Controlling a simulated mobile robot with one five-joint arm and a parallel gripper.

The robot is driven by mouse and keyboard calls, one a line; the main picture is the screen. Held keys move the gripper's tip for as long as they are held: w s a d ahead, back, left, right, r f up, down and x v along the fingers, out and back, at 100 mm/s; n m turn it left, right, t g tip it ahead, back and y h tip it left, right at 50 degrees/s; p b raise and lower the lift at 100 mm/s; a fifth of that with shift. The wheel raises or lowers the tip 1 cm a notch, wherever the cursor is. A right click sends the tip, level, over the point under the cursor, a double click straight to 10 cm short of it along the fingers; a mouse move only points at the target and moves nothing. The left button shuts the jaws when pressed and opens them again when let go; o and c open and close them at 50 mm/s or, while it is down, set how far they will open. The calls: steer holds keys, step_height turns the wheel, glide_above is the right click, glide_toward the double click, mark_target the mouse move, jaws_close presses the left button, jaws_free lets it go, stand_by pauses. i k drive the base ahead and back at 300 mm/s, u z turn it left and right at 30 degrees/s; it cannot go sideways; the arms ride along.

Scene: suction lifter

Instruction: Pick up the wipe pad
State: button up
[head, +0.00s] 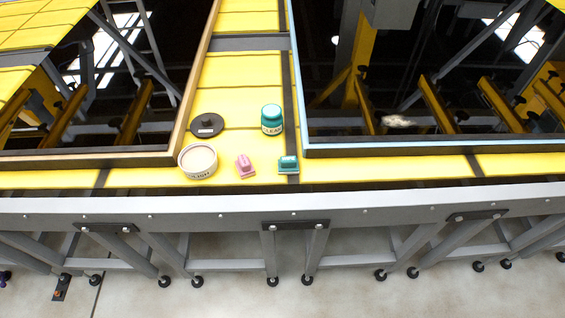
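Two small block-shaped pads with raised grips lie near the front edge of the yellow bench top. One is a pink pad (245,166). The other is a teal pad (288,165), a little to its right. I cannot tell from their surfaces which one is the wipe pad. Both stand free, and nothing covers them. My gripper is not in view.
An open polish tin (198,162) stands left of the pads, with its dark lid (206,124) behind it. A teal cleaner bottle (272,120) stands behind the pads. Dark glossy panels flank them; the right panel (440,130) has a pale smear (398,121). A grey rail (350,204) runs in front.

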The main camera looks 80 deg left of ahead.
mark_target(288, 164)
steer(key=u, duration=4.95)
steer(key=i, duration=0.15)
steer(key=z, duration=1.8)
steer(key=k, duration=0.15)
steer(key=u, duration=1.25)
steer(key=i, duration=0.15)
steer(key=z, duration=0.2)
steer(key=i, duration=0.8)
steer(key=u, duration=0.15)
steer(key=k, duration=0.85)
steer(key=z, duration=0.2)
steer(key=i, duration=0.85)
steer(key=u, duration=0.1)
